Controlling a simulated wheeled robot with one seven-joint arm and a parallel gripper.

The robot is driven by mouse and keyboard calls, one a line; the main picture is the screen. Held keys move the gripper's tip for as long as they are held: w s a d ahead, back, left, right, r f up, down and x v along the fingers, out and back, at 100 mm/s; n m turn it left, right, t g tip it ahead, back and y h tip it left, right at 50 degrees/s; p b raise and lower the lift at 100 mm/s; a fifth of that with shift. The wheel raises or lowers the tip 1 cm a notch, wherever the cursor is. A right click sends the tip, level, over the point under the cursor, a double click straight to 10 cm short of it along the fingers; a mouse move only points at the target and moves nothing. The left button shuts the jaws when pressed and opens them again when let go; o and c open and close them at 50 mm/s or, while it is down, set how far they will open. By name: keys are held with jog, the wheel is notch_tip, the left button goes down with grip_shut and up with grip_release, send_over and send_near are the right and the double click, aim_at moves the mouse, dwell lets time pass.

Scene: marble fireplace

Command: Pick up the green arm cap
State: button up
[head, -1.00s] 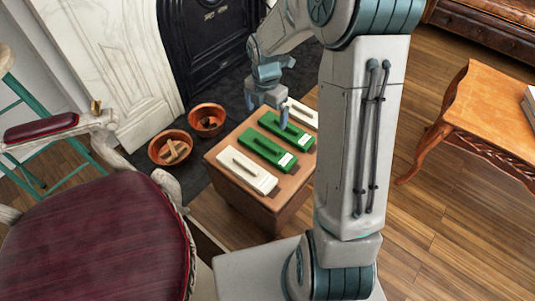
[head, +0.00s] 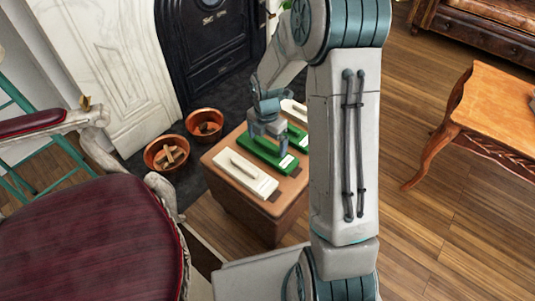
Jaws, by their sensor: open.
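Two green arm caps lie side by side on a small wooden table (head: 291,191). They look like flat blocks with a raised bar on top. The nearer green arm cap (head: 284,161) is partly hidden by my gripper (head: 267,140). The farther green arm cap (head: 297,137) is partly hidden by my gripper and arm. My gripper points down, open, over the nearer green one. I cannot tell whether its fingers touch or straddle the bar. A white block (head: 241,176) of the same shape lies in front, and another white block (head: 294,111) lies at the back.
Two copper bowls, one nearer (head: 167,153) and one farther (head: 204,124), with wood pieces stand left of the table by the fireplace (head: 125,70). A red chair (head: 90,235) fills the lower left. A wooden side table (head: 490,115) stands at the right. Floor between is clear.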

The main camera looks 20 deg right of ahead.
jog(key=shift+f, duration=0.7)
jog(key=shift+r, duration=0.1)
jog(key=c, duration=0.7)
